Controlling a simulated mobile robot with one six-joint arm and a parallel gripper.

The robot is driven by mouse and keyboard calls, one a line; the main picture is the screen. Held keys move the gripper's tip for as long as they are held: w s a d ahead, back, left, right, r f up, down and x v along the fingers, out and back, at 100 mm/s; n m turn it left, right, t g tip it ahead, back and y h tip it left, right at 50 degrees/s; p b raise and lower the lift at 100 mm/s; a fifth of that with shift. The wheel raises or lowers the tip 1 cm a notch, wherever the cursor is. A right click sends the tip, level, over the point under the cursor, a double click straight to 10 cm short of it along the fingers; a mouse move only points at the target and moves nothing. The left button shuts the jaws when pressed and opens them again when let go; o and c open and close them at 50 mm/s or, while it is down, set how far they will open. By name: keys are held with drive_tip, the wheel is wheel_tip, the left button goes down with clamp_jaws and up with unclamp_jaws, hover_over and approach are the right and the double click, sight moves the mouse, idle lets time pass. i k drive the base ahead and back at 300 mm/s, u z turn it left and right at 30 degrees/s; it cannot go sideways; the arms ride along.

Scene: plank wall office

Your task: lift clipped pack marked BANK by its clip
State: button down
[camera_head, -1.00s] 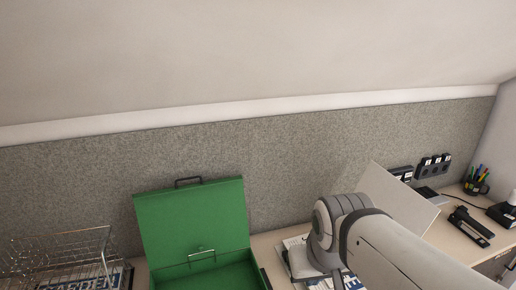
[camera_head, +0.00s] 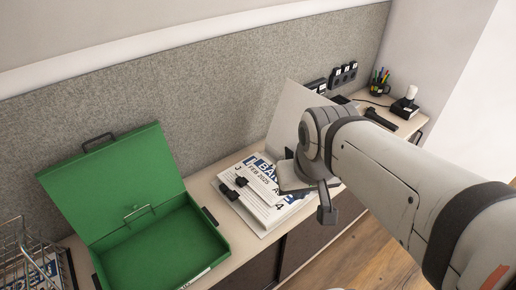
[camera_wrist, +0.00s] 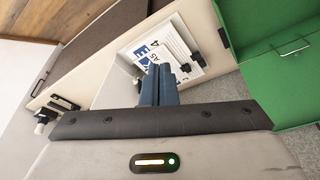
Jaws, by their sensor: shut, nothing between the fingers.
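A stack of white clipped packs (camera_head: 258,212) lies on the desk right of the green box, partly hidden by my arm. The top sheet has a blue panel with letters starting "BA", then "FEB 2025"; the rest of the word is covered. Two black clips, an upper one (camera_head: 241,182) and a lower one (camera_head: 229,194), sit at its left edge. The wrist view shows the stack (camera_wrist: 148,48) with black clips (camera_wrist: 196,60) beyond my fingers. My gripper (camera_head: 327,212) is shut and empty, to the right of the clips; its fingers also show in the wrist view (camera_wrist: 160,85).
An open green box (camera_head: 165,250) stands left of the stack, lid raised. A wire basket (camera_head: 30,262) is at far left. A pale upright panel (camera_head: 285,118) stands behind my arm. A pen cup (camera_head: 379,85) and a black device with a white knob (camera_head: 406,105) are at far right.

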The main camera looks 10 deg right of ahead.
sight(259, 176)
drive_tip(key=u, duration=2.85)
drive_tip(key=k, duration=1.5)
drive_tip(key=z, duration=1.45)
drive_tip(key=i, duration=1)
drive_tip(key=z, duration=0.1)
